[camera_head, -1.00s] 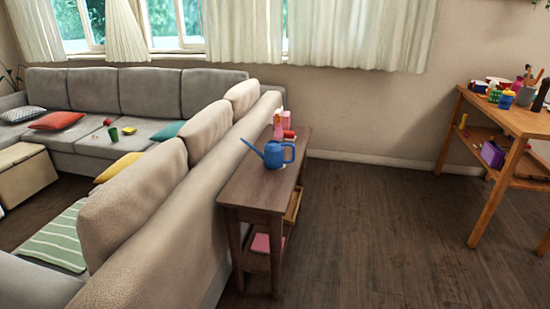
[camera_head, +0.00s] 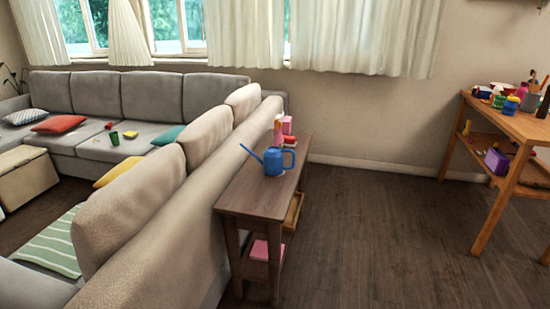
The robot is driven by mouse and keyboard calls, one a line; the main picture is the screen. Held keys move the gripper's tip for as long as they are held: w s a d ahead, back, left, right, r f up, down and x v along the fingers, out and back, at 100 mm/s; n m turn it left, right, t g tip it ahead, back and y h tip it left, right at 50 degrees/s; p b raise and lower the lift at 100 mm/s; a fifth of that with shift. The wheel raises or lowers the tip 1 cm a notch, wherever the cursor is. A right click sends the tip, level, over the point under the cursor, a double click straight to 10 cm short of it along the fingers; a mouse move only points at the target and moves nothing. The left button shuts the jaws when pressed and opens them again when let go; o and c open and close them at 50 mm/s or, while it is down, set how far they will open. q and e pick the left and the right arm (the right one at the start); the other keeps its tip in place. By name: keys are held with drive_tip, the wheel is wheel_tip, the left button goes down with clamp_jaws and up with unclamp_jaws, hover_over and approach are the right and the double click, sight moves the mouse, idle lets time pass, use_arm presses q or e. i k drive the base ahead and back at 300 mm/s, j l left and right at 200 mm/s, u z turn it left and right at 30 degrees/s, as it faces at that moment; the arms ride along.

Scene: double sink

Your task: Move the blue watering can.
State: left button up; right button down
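The blue watering can (camera_head: 274,162) stands upright on the dark wooden console table (camera_head: 247,200) behind the sofa. Its thin spout points up to the left and its handle is on the right. Neither of my grippers shows in the head view.
Pink and red items (camera_head: 287,129) stand behind the can on the same table. The grey sofa (camera_head: 150,225) runs along the table's left side. A wooden shelf table (camera_head: 510,125) with several small things stands at the right. The dark floor (camera_head: 375,230) between is clear.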

sight(273, 163)
drive_tip(key=u, duration=0.85)
drive_tip(key=i+l+u, duration=0.15)
drive_tip(key=l+u, duration=0.2)
drive_tip(key=i+l+u, duration=0.15)
drive_tip(key=l+u, duration=0.2)
drive_tip(key=i+l+u, duration=0.1)
drive_tip(key=l+u, duration=0.3)
drive_tip(key=l, duration=0.35)
drive_tip(key=l+u, duration=0.4)
drive_tip(key=l, duration=1.9)
drive_tip(key=k+l, duration=0.1)
drive_tip(key=l, duration=0.65)
drive_tip(key=k+l+u, duration=0.1)
drive_tip(key=l, duration=0.7)
